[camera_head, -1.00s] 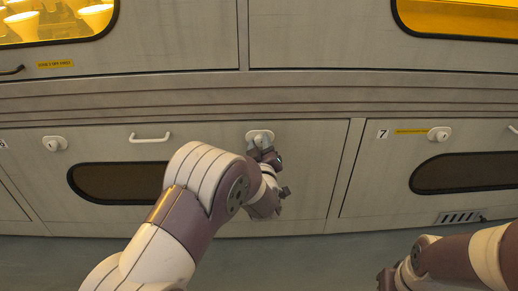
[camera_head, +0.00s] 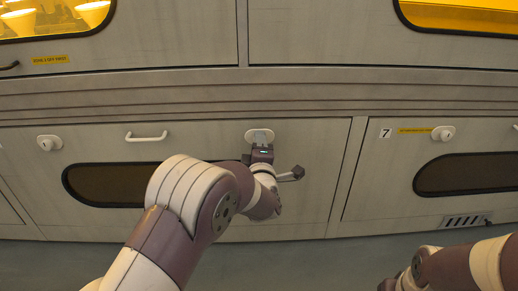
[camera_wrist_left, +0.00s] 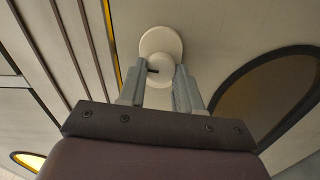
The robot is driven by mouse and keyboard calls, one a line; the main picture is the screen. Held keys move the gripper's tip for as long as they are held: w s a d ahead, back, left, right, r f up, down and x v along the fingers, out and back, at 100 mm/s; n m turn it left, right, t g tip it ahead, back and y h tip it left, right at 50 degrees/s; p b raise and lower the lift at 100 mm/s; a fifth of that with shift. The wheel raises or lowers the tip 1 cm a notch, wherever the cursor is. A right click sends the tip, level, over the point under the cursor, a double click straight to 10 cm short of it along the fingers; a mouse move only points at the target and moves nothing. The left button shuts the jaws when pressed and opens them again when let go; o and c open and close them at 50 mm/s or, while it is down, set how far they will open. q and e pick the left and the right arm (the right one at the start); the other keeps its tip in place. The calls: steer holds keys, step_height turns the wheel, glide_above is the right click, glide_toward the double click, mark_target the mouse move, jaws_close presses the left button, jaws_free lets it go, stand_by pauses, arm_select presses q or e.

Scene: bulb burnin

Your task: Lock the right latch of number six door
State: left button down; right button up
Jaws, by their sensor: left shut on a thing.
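The right latch (camera_head: 259,134) of the middle lower door (camera_head: 305,185) is a white knob on a white oval plate, near the door's upper right. My left gripper (camera_head: 261,147) is at this latch. In the left wrist view its two grey fingers (camera_wrist_left: 160,84) are shut on the round knob (camera_wrist_left: 160,68), one on each side. The knob has a small dark slot; its plate (camera_wrist_left: 163,41) shows behind. The door's left latch (camera_head: 49,143) is at its upper left. The door's number is not readable. My right arm is at the lower right, its fingertips unclear.
A white bar handle (camera_head: 146,137) and a dark oval window (camera_head: 112,184) are on the same door. The door marked 7 (camera_head: 385,133) is to the right, with its own latch (camera_head: 443,133). Floor (camera_head: 320,262) lies open below.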

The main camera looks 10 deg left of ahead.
arm_select(q)
steer(key=shift+f+n+b, duration=0.1)
steer(key=shift+n+b, duration=0.25)
steer(key=shift+n, duration=0.45)
steer(key=c, duration=0.8)
jaws_free()
steer(key=shift+o, duration=0.2)
steer(key=p+v, duration=0.6)
steer(key=v, duration=0.6)
steer(key=shift+s, duration=0.35)
